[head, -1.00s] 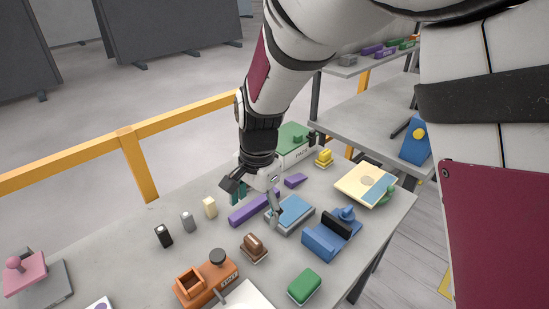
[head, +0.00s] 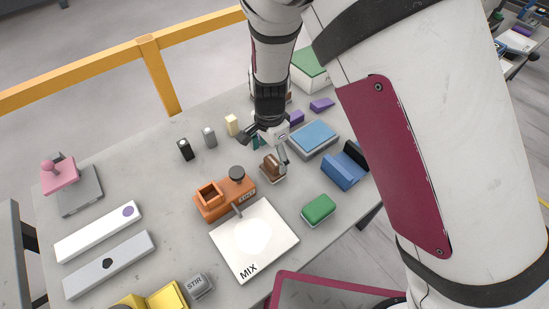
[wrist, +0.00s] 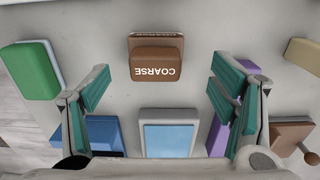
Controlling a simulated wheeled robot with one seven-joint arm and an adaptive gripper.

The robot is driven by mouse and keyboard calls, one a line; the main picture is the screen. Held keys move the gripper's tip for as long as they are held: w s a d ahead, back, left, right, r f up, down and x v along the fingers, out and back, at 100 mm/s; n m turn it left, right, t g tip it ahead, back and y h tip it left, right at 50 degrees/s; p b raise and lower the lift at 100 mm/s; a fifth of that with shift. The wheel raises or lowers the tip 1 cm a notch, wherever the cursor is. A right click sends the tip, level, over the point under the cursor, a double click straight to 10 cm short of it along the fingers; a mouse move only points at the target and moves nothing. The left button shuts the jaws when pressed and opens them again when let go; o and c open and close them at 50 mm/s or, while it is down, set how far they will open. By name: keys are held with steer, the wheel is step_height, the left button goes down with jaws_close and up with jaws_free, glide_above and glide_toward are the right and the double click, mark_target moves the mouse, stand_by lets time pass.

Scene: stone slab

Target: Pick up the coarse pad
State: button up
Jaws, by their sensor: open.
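The coarse pad is a brown block (wrist: 155,62) with a raised handle and the word COARSE, upside down in the wrist view. It lies on the stone slab, and in the head view the brown pad (head: 272,170) is partly hidden by my gripper. My gripper (head: 267,151) is open and above the slab, close to the pad. In the wrist view the green-lined fingers (wrist: 158,90) are spread wide, with the pad between and beyond them. Nothing is held.
A green pad (head: 318,208), an orange holder (head: 224,200) and a blue-topped box (head: 313,137) stand around the pad. A blue cradle (head: 344,168) is to the right. A white MIX board (head: 254,240) lies in front. Small bottles stand at the left.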

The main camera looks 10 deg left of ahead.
mark_target(272, 160)
steer(key=f, duration=0.4)
steer(key=shift+s+d+f+p, duration=0.15)
steer(key=shift+d+p, duration=0.1)
steer(key=shift+p, duration=0.05)
steer(key=shift+f, duration=0.5)
steer(key=c, duration=1.3)
steer(key=shift+r, duration=0.1)
steer(key=shift+r, duration=0.35)
step_height(272, 160, up, 3)
steer(key=s+d, duration=0.1)
steer(key=s, duration=0.4)
steer(key=s+d, duration=0.2)
steer(key=s, duration=0.3)
steer(key=s+d+r, duration=0.1)
steer(key=s+d, duration=0.1)
steer(key=s, duration=0.3)
steer(key=shift+d+r, duration=0.1)
steer(key=shift+d, duration=0.15)
